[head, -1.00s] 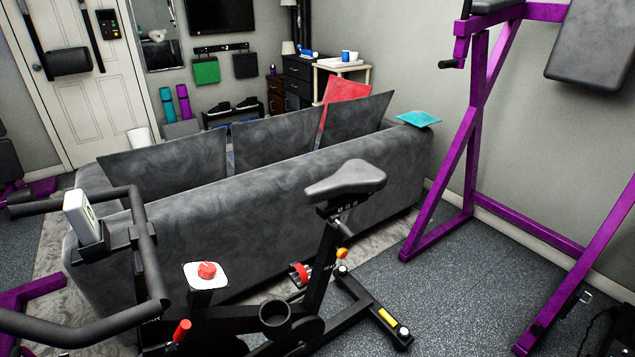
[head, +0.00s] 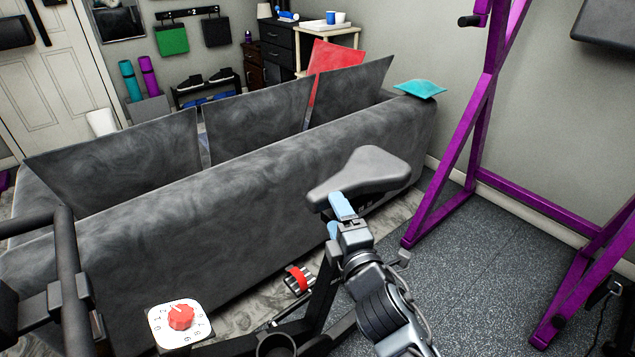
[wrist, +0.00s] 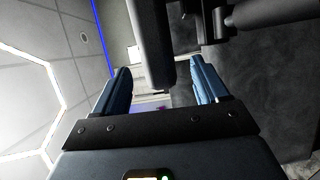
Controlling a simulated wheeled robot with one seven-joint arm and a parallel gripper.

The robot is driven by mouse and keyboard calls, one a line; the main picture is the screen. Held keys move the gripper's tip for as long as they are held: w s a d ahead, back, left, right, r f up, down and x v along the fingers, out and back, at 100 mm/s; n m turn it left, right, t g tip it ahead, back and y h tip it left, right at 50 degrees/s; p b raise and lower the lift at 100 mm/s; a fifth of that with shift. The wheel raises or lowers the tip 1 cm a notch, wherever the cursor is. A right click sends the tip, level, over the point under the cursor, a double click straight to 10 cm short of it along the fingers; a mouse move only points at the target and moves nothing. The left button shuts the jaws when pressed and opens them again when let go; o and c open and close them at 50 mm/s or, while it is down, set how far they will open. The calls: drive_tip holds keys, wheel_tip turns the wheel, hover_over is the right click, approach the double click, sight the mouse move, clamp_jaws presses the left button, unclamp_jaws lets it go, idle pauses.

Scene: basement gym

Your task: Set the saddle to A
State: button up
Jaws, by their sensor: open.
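The dark grey bike saddle (head: 365,172) sits on its post in the middle of the head view, behind the sofa. My gripper (head: 338,217) is at the front underside of the saddle, with its blue fingers open. In the wrist view the gripper (wrist: 162,85) shows its two fingers apart, with a dark slab, apparently the saddle's edge (wrist: 150,40), ahead between them. I cannot tell whether either finger touches it. My arm hides much of the seat post and its clamp. No letter A is readable on the saddle or post.
A red dial (head: 181,316) on a white numbered plate is on the bike frame. The bike's handlebar (head: 68,270) is at left. The grey sofa (head: 200,230) stands close behind the bike. A purple rack (head: 465,140) stands at right, with clear floor (head: 450,270) between.

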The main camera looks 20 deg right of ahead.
sight(324, 190)
drive_tip(key=w, duration=0.8)
drive_tip(key=shift+w+d+r, duration=0.15)
drive_tip(key=shift+w+d, duration=0.2)
drive_tip(key=shift+c, duration=0.3)
